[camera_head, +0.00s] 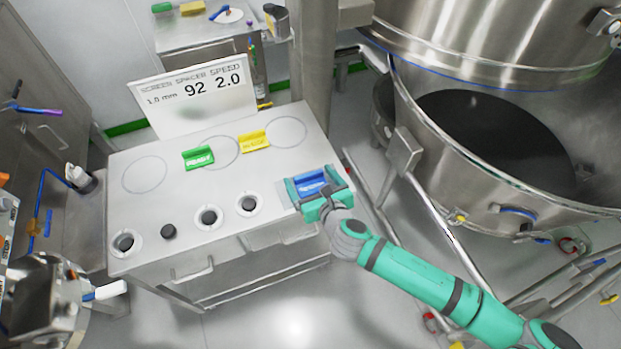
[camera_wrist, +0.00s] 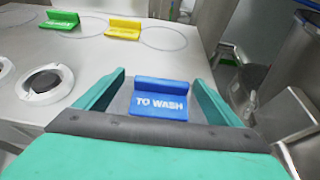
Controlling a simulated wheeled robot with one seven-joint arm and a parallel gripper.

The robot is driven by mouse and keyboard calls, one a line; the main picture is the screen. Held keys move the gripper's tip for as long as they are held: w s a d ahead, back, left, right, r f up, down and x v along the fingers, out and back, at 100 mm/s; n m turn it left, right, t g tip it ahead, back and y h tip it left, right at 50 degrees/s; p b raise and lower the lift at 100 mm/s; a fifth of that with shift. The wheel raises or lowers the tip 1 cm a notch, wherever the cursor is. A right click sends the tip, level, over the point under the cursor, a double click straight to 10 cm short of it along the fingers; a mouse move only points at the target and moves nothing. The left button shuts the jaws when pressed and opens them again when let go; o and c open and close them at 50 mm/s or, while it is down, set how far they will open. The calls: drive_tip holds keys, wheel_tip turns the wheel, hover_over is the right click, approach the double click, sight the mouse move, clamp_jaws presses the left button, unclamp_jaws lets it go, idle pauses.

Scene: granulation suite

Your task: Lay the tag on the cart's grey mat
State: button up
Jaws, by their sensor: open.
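The blue tag (camera_head: 311,183), which reads TO WASH, sits at the right end of the cart (camera_head: 232,222). My gripper (camera_wrist: 160,80) is open, with one finger on each side of the tag and a visible gap at both sides. In the head view my gripper (camera_head: 313,182) covers part of the tag.
A green tag (camera_head: 198,157) and a yellow tag (camera_head: 253,140) stand farther back on the cart among outlined circles. Several round holders line its front. A sign (camera_head: 195,97) stands at the back edge. A large steel vessel (camera_head: 440,150) rises close on the right.

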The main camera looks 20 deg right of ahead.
drive_tip(key=v, duration=1.2)
drive_tip(key=s+a+f+m+g+y, duration=0.1)
drive_tip(key=s+a+f+m, duration=0.3)
drive_tip(key=s+m, duration=0.55)
drive_tip(key=s+a+f+m+g, duration=0.1)
drive_tip(key=s+f+m, duration=0.65)
drive_tip(key=s, duration=0.25)
drive_tip(key=s+a+r+m+t, duration=0.2)
drive_tip(key=a+m, duration=0.4)
drive_tip(key=m, duration=0.3)
drive_tip(key=s+a+r+m+t+h, duration=0.1)
drive_tip(key=a+r+m, duration=0.3)
drive_tip(key=m, duration=0.6)
drive_tip(key=shift+s+a+t, duration=0.4)
drive_tip(key=shift+s+a, duration=0.5)
drive_tip(key=shift+a, duration=0.2)
